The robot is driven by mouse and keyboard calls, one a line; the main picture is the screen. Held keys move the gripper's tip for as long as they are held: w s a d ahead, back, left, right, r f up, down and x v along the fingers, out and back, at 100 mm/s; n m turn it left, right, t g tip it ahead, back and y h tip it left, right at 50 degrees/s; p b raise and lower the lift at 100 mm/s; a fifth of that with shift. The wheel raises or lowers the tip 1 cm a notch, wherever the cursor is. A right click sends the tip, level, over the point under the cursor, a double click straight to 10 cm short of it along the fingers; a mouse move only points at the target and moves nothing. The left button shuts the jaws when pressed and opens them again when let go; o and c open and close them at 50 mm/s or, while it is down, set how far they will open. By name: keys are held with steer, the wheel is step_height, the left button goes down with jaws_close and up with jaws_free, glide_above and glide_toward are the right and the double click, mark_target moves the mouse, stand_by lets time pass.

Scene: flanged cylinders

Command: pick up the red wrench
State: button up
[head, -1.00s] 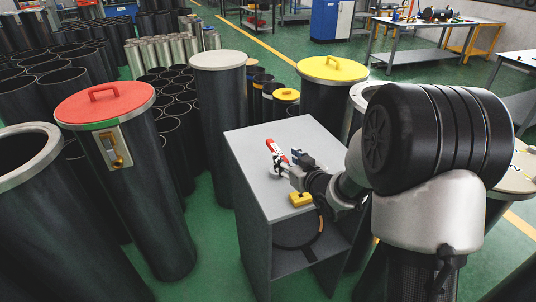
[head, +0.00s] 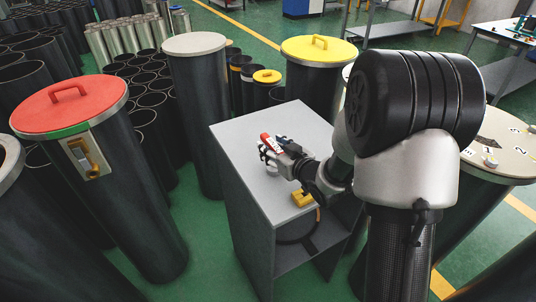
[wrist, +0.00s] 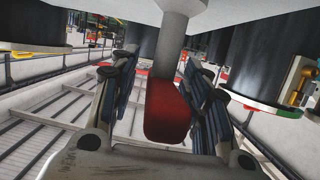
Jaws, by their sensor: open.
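The red wrench (head: 267,142) is at the grey cabinet's top (head: 238,131) in the head view, partly hidden by my gripper. In the wrist view, a red handle (wrist: 168,112) with a grey shaft lies between my two dark finger pads. My gripper (wrist: 163,88) is open, with one finger on each side of the red handle. In the head view my gripper (head: 270,156) is right at the wrench, over the cabinet top. I cannot tell whether the pads touch the handle.
A yellow block (head: 303,198) sits on the cabinet top near my wrist. Tall dark cylinders stand around, with red (head: 72,103), yellow (head: 318,49) and grey (head: 194,44) lids.

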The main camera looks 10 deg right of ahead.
steer(key=shift+s+d+r, duration=0.1)
steer(key=shift+s+r, duration=0.05)
steer(key=shift+s, duration=0.2)
steer(key=shift+c, duration=0.5)
steer(key=shift+w, duration=0.1)
steer(key=shift+c, duration=1.3)
jaws_close()
